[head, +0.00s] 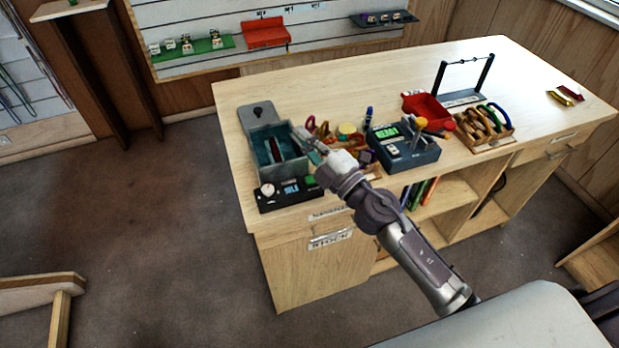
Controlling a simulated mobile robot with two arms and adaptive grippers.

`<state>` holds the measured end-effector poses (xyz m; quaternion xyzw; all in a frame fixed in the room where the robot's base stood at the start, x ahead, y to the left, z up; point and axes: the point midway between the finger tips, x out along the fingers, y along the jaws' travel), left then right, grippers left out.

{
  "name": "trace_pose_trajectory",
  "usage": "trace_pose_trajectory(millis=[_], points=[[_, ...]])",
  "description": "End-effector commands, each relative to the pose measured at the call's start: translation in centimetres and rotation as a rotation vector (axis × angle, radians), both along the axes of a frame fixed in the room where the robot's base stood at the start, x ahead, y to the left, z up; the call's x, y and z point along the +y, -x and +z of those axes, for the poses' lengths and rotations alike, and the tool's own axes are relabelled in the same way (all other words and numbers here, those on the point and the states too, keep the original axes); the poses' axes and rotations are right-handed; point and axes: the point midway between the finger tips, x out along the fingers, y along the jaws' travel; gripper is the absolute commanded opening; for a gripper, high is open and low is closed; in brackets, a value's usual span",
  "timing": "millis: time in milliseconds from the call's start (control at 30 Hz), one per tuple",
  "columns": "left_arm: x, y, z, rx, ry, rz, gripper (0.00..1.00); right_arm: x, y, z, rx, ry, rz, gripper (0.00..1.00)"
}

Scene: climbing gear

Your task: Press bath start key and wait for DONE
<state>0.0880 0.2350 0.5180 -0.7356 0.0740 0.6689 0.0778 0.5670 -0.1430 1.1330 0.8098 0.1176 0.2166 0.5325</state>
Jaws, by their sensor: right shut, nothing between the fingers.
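The bath is a grey open-topped tank (259,139) at the left end of the wooden workbench, with dark teal inside and a dark reddish-brown item in it. Its black front panel (270,204) carries a white knob (267,189), a small lit display (291,187) that seems to read IDLE, and a green key (310,181) at the right. My right gripper (302,135) is shut and empty, above the tank's right side, behind the green key in the picture and apart from it. My left gripper is not in view.
A grey-blue device (418,158) with a green display stands right of my gripper, beside cluttered coloured gear. Further right are a red bin (428,110), a wooden rack (491,139) of carabiners and a black frame (484,75). The bench's far right is mostly clear.

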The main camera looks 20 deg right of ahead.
Motion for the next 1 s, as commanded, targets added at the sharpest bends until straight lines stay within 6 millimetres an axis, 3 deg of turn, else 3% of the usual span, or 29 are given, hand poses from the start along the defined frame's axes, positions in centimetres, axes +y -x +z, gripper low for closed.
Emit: trace_pose_trajectory(millis=[33,100,200,267,400,600,767,1000], points=[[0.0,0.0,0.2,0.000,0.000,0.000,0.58,1.8,-0.1,1.7,-0.070,0.115,0.091,0.00],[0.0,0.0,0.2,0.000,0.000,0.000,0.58,4.0,0.3,2.4,-0.131,0.283,0.212,0.00],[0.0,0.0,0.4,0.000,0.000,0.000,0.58,5.8,0.5,1.7,-0.168,0.545,0.357,0.00],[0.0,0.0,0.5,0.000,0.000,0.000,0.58,6.0,0.4,0.7,-0.161,0.709,0.425,0.00],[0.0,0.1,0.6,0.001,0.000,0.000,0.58,3.7,-0.6,-1.9,-0.072,1.059,0.509,0.00],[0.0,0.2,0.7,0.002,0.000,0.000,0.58,-1.5,-2.1,-3.6,0.094,1.368,0.505,0.00],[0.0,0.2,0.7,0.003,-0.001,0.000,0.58,-3.2,-2.5,-3.8,0.152,1.442,0.490,0.00],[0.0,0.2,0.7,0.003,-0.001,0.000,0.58,-3.4,-2.5,-3.9,0.159,1.448,0.489,0.00]])
